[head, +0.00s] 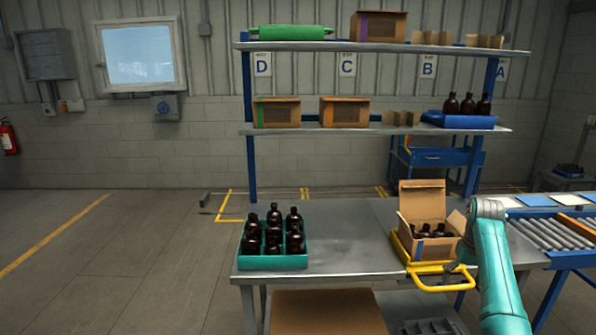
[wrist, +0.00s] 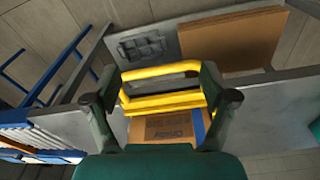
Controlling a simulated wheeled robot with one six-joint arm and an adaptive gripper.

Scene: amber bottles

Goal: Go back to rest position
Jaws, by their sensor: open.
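The open cardboard box (head: 423,200) sits on the yellow frame with several dark bottles (head: 432,231) inside. Whether the gripper touches the frame cannot be told.
A teal crate (head: 272,263) with several amber bottles stands on the left of the metal table (head: 350,245). A shelf rack (head: 385,130) with boxes and a blue tray (head: 459,120) of bottles stands behind. A roller conveyor (head: 550,235) is at the right. The table middle is clear.

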